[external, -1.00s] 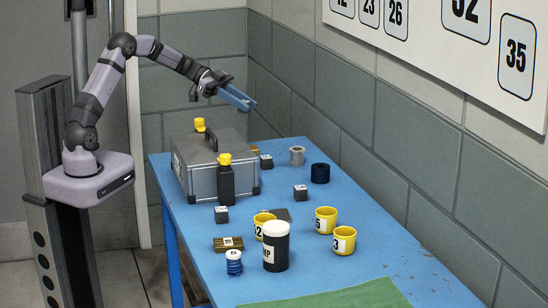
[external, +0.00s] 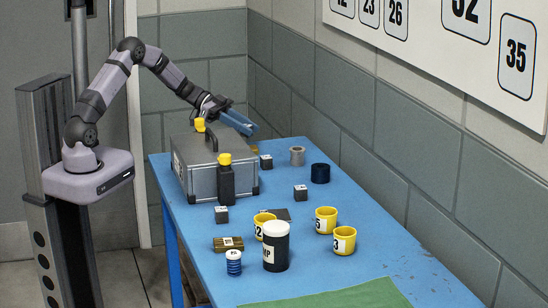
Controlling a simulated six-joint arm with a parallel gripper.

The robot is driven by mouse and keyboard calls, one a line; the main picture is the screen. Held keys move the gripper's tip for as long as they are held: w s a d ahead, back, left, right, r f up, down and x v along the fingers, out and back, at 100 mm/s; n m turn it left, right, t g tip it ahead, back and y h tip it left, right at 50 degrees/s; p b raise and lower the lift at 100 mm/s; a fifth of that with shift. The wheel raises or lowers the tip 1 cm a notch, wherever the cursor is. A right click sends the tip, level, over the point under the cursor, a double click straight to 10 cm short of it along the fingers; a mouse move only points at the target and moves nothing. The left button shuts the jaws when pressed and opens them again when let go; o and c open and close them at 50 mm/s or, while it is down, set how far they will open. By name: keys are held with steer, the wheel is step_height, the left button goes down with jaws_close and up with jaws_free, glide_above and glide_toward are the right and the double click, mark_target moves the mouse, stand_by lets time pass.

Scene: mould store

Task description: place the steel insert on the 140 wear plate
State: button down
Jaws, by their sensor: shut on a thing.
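My gripper (external: 248,129), with blue fingers, is above the far end of the blue table, behind the grey case. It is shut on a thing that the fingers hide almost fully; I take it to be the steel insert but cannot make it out. A brownish piece (external: 254,149) lies on the table below the fingertips, partly hidden by the case. A brown block with a white label (external: 228,243) lies at the near left, and a dark flat plate (external: 282,214) lies behind a yellow cup. I cannot read which is the 140 wear plate.
The grey case (external: 212,168) and the yellow-capped bottle (external: 226,182) stand near my gripper. Dark labelled cubes (external: 300,192), a grey spool (external: 297,156) and a dark ring (external: 320,173) stand on the table (external: 375,225). Yellow cups (external: 326,220) and a black jar (external: 276,250) are nearer. The wall borders the right.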

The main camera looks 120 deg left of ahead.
steer(key=shift+f+p, duration=0.35)
steer(key=shift+f, duration=1.45)
steer(key=shift+f+b, duration=0.2)
steer(key=shift+b, duration=0.2)
steer(key=c, duration=1.4)
jaws_free()
steer(key=shift+c, duration=0.2)
steer(key=shift+r, duration=0.1)
